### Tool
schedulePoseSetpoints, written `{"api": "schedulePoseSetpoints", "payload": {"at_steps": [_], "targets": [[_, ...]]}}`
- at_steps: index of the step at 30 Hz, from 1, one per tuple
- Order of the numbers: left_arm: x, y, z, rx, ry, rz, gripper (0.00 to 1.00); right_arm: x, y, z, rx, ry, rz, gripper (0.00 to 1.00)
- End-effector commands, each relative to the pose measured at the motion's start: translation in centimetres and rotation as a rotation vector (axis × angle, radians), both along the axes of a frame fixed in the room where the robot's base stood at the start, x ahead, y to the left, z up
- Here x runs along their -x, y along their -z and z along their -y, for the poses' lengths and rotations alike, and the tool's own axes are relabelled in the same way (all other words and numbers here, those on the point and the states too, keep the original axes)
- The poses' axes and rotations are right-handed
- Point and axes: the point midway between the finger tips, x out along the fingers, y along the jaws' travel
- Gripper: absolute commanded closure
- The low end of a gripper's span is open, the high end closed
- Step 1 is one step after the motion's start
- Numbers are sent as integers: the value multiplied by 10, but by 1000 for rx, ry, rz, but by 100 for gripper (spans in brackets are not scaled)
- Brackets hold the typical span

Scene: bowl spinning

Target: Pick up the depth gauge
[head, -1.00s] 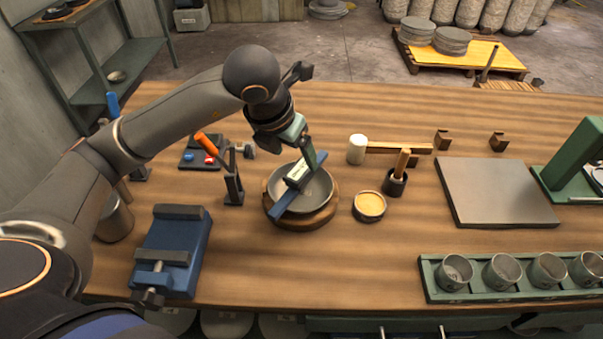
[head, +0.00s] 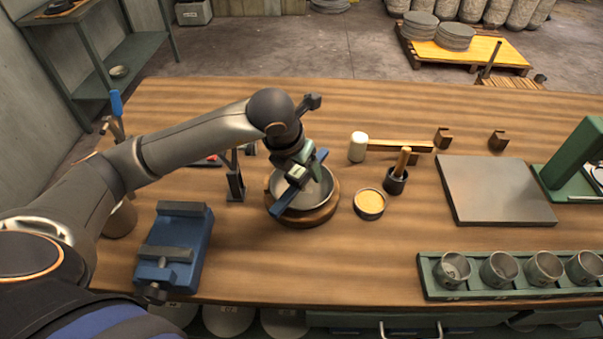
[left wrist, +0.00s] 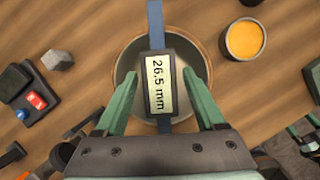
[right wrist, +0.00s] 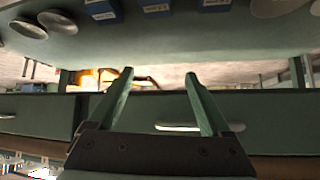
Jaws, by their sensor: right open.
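The depth gauge, a blue bar with a grey display body reading 26.5 mm (left wrist: 158,86), lies across the grey bowl (left wrist: 124,68). In the head view the gauge's blue bar (head: 279,208) slants over the bowl (head: 322,192), which sits on a round wooden base (head: 305,218). My left gripper (left wrist: 164,80) is open, with one finger on each side of the gauge body and a gap on both sides. In the head view the left gripper (head: 299,174) partly hides the gauge. My right gripper (right wrist: 158,76) is open and empty, facing drawer fronts.
A black stand (head: 235,185) is left of the bowl and a yellow-filled pot (head: 369,204) right of it. A blue vise (head: 174,248), a mallet (head: 358,147), a grey plate (head: 497,190) and a tray of metal cups (head: 430,275) share the bench. The bench front centre is clear.

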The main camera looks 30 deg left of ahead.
Motion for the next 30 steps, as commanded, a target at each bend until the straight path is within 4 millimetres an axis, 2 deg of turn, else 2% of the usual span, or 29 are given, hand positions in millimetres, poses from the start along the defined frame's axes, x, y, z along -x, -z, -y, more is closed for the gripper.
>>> {"api": "schedulePoseSetpoints", "payload": {"at_steps": [2, 18, 30], "targets": [[0, 0, 0, 0, 0, 0, 39, 0, 0, 0, 0, 0, 1, 18], [0, -1, 0, 0, 0, 0, 100, -1, -1, 0, 0, 0, 2, 18], [0, -1, 0, 0, 0, 2, 100, -1, -1, 0, 0, 0, 2, 18]]}}
